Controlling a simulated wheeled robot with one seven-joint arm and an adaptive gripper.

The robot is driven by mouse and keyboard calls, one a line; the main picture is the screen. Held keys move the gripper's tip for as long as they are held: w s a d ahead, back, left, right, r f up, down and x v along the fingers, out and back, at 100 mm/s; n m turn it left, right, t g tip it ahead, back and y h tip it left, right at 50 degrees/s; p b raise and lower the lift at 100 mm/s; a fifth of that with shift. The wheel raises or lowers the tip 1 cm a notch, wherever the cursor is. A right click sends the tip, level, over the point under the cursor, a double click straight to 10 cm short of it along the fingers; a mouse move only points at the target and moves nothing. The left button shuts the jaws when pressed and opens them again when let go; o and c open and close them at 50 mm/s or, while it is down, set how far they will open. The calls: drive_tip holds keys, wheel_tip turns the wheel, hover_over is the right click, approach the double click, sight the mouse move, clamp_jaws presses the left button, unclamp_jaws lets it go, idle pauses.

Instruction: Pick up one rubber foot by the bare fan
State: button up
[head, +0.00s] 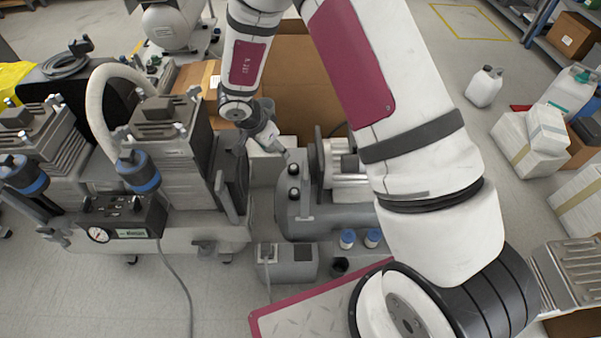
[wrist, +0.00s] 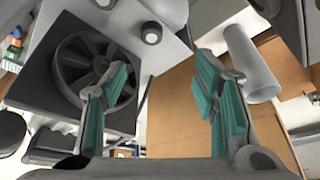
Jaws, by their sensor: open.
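My gripper (head: 274,143) hangs over the gap between the two compressors in the head view. In the wrist view my gripper (wrist: 162,73) shows two teal-padded fingers spread apart, with nothing between them. A dark bare fan (wrist: 92,70) in a square frame lies behind the left finger. Two small round dark pieces with pale tops, which look like rubber feet, sit on a pale surface beyond the fingertips: the nearer foot (wrist: 152,33) and another (wrist: 105,3) at the top edge. In the head view two similar dark pieces, one upper (head: 293,168) and one lower (head: 293,194), sit on the grey tank just below my gripper.
The left compressor (head: 175,160) and the right compressor (head: 345,180) flank my gripper closely. Cardboard (head: 305,85) stands behind it. A grey box (head: 288,263) and blue-capped bottles (head: 347,239) are in front. A pale cylinder (wrist: 250,62) is close to the right finger.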

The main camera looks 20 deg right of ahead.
drive_tip(key=b, duration=0.4)
hover_over(293, 167)
drive_tip(key=a, duration=0.3)
wheel_tip(293, 167, down, 9)
drive_tip(key=shift+s+d+f+b, duration=0.1)
drive_tip(key=shift+d+f+b, duration=0.35)
drive_tip(key=shift+f+b, duration=0.25)
drive_tip(key=shift+d+f+b, duration=0.45)
drive_tip(key=shift+f+b, duration=0.1)
drive_tip(key=shift+f, duration=0.2)
drive_tip(key=shift+s+d+f+b, duration=0.1)
drive_tip(key=shift+d+f+b, duration=0.35)
drive_tip(key=shift+f+b, duration=0.25)
drive_tip(key=c, duration=1.1)
